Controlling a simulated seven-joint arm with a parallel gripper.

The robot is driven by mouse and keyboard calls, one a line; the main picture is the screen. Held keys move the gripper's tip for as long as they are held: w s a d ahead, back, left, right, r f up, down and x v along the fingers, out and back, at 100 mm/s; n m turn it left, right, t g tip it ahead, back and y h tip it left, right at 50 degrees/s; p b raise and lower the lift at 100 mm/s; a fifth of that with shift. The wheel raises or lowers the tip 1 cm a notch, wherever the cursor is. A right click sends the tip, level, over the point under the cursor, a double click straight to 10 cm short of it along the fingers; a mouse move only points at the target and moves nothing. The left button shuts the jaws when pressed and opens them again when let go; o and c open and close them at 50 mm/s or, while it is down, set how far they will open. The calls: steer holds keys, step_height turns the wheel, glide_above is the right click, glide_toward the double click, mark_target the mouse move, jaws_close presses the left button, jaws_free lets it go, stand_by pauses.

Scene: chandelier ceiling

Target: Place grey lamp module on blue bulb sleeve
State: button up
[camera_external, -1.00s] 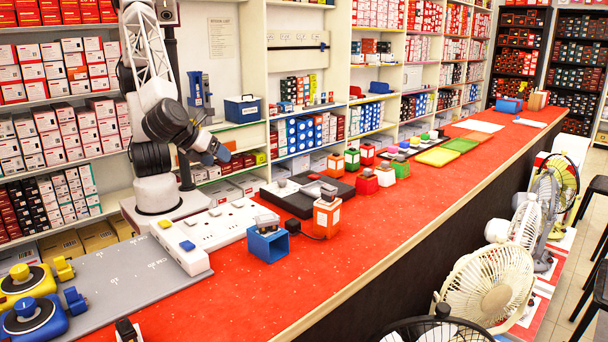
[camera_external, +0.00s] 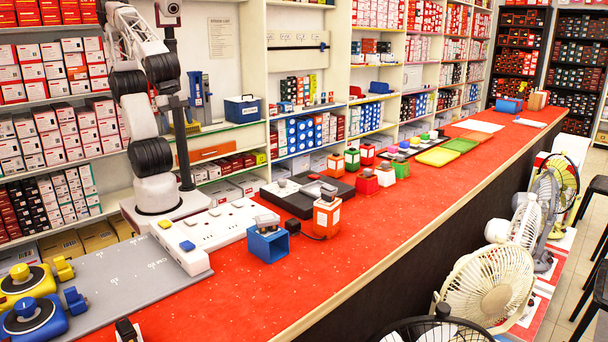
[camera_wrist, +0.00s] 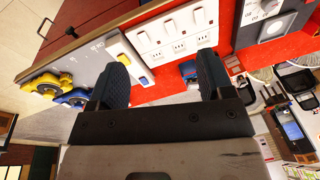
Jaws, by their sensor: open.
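The blue bulb sleeve (camera_external: 268,245) is a hollow, open-fronted blue block standing on the red counter, right of the white socket strip. A grey piece (camera_external: 267,221), apparently the grey lamp module, shows at its top edge; I cannot tell whether it rests on the sleeve or stands behind it. My gripper (camera_wrist: 160,60) is open, its two dark fingers wide apart with nothing held between them. In the external view the arm is folded up and back over its base, far from the sleeve, and the fingers are not clear. A small blue piece (camera_wrist: 188,69) shows beside the right finger in the wrist view.
A white socket strip (camera_external: 222,225) lies between my base and the sleeve. An orange-and-white block (camera_external: 327,216) stands close right of the sleeve. Yellow and blue round devices (camera_external: 35,315) sit on a grey mat (camera_external: 130,285) at left. The front of the red counter is mostly clear.

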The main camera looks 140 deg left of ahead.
steer(key=shift+s+d+r+n+t+h, duration=0.1)
steer(key=shift+s+d+n+h, duration=0.15)
steer(key=shift+s, duration=0.3)
steer(key=shift+s+d+n+t+h, duration=0.15)
steer(key=shift+s+n, duration=0.2)
steer(key=shift+s, duration=0.2)
steer(key=shift+s+d+r+n+t+h, duration=0.1)
steer(key=shift+s+n+h, duration=0.15)
steer(key=shift+s, duration=0.3)
